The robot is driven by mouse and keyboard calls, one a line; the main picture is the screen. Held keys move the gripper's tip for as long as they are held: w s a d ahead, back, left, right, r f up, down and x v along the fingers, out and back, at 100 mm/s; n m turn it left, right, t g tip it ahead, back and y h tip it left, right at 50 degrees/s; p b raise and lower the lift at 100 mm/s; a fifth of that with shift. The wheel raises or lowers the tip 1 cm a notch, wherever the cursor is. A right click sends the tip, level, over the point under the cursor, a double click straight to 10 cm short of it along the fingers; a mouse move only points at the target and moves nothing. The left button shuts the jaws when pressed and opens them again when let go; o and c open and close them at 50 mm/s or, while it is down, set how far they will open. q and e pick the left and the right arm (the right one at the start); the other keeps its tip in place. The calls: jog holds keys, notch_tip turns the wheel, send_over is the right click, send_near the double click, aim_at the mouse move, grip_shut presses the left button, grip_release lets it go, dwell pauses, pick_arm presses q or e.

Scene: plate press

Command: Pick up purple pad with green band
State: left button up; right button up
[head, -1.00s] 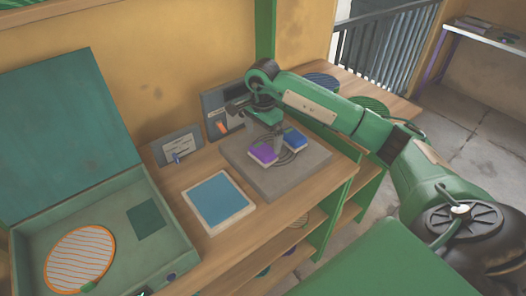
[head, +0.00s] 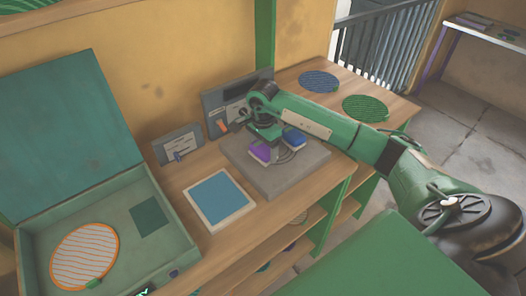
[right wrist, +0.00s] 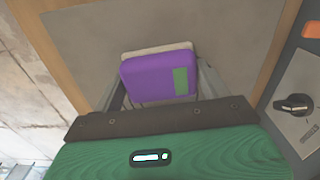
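The purple pad (head: 260,152) lies on the grey slab (head: 302,168) on the wooden bench, left of a blue pad (head: 294,138). In the right wrist view the purple pad (right wrist: 155,76) shows a green band (right wrist: 181,80) on one side and a pale layer beneath it. My right gripper (head: 268,138) is down over the pads; its fingertips are hidden in the head view. In the right wrist view its fingers (right wrist: 163,78) stand either side of the purple pad, with a small gap showing. My left gripper is not seen.
A blue-topped tile (head: 220,199) lies on the bench left of the slab. An open green case (head: 175,235) with an orange-rimmed disc (head: 85,256) stands further left. Panels (head: 178,146) stand along the wall. Blue (head: 319,81) and green (head: 365,108) discs lie at the far right.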

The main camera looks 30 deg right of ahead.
jog(key=shift+c, duration=1)
jog(key=shift+r, duration=0.1)
jog(key=shift+r, duration=0.45)
notch_tip(320, 180, up, 12)
jog(key=b, duration=0.3)
notch_tip(320, 180, up, 6)
send_over(263, 147)
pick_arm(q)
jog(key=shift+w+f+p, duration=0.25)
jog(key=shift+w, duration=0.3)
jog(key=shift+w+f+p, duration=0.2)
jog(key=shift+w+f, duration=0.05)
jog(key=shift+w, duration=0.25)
pick_arm(e)
jog(key=shift+r, duration=0.5)
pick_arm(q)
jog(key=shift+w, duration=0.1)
